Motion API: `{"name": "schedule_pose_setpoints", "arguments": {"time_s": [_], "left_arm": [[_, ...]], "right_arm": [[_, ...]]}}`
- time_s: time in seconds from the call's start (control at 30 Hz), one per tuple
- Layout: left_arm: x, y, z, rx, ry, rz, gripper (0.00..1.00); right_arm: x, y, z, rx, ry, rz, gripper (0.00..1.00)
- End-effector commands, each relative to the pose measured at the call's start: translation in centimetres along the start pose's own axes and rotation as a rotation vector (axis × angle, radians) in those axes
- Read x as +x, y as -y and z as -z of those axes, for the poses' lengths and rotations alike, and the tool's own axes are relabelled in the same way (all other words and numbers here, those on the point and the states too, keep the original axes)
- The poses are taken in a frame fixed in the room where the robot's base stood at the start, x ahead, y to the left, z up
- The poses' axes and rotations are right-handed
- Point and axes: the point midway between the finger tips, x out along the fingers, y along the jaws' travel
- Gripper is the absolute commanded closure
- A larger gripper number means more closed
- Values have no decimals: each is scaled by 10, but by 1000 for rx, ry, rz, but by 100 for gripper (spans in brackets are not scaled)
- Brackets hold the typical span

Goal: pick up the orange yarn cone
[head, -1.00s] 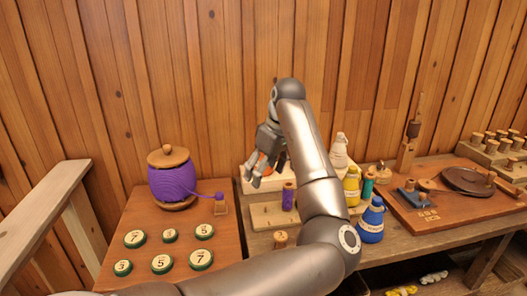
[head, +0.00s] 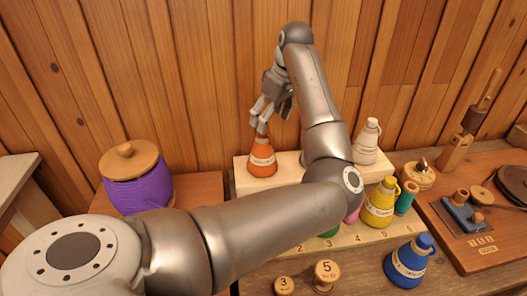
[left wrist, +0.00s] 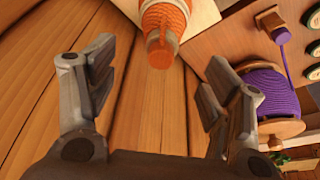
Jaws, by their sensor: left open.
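The orange yarn cone (head: 262,160) has a pale label band and stands upright on a light wooden stepped rack (head: 242,185), at the left end of its upper level. My left gripper (head: 263,115) is open and empty just above the cone's top, fingers pointing down; whether they touch it I cannot tell in the head view. In the left wrist view the orange cone (left wrist: 167,22) lies ahead at the top edge, partly cut off, beyond my open left gripper (left wrist: 155,80) and not between its fingers. My right gripper is not in view.
A white cone (head: 366,142) stands at the rack's upper right, with a yellow cone (head: 379,205) on its lower level. A blue cone (head: 408,262) stands in front. A purple spool (head: 140,188) stands left. The plank wall (head: 200,80) is close behind. My arm hides the rack's middle.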

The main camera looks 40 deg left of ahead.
Motion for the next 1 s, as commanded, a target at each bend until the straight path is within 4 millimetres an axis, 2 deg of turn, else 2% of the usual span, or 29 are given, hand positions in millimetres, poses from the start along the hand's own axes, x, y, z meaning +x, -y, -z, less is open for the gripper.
{"name": "schedule_pose_setpoints", "arguments": {"time_s": [0.1, 0.23, 0.37, 0.63, 0.93, 1.0], "left_arm": [[20, 0, 0, 0, 1, 2, 27], [32, 0, 0, -1, 0, 1, 27], [41, 1, 1, -1, 1, 2, 27], [79, 2, 2, 0, 1, 2, 27], [86, 2, 2, -1, 0, -1, 27], [86, 2, 2, -1, 0, -1, 35]], "right_arm": [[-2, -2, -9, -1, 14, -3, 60], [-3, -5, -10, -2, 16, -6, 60], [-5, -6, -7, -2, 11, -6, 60], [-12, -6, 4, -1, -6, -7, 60], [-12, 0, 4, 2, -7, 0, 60], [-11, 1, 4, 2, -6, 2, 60]]}}
